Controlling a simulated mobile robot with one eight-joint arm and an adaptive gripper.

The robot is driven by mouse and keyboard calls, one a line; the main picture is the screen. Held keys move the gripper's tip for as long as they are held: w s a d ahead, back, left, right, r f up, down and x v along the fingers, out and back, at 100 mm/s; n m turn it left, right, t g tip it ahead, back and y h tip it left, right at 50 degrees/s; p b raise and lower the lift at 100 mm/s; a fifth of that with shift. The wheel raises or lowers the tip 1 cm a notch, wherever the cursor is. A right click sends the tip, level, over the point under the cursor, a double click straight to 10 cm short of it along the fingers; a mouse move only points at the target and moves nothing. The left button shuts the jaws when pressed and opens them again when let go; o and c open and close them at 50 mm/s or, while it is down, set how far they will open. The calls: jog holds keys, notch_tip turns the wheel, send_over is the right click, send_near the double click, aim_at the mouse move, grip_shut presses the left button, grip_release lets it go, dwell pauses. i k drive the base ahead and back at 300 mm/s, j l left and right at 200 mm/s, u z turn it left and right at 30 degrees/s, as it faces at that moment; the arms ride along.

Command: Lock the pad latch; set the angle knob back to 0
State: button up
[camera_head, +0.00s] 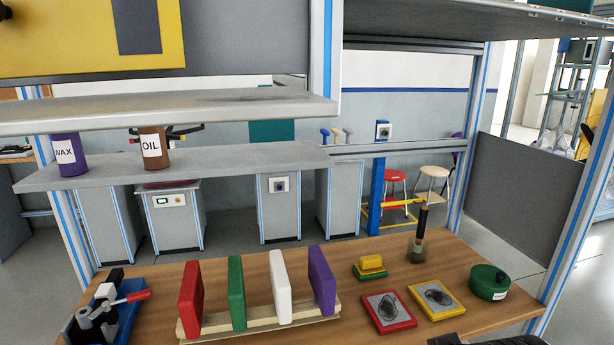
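I cannot make out a pad latch for certain. A small grey box with a round dark dial (383,130) sits at the back beside a blue post (376,195); I cannot tell whether it is the angle knob or read its setting. Another panel with a round dial (280,185) is on a grey cabinet under the shelf. A blue and black clamp-like device with a red-tipped lever (124,299) stands at the bench's left end; its state is unclear. No gripper fingers show; a dark shape at the bottom edge may be part of my arm.
The wooden bench (350,312) holds a rack with red, green, white and purple pads (281,287), red and yellow trays, a yellow block, a brush in a jar and a green round container (489,282). Shelves (228,165) with WAX and OIL cans overhang it. Stools stand behind.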

aim_at(106, 307)
jog(key=u, duration=1.65)
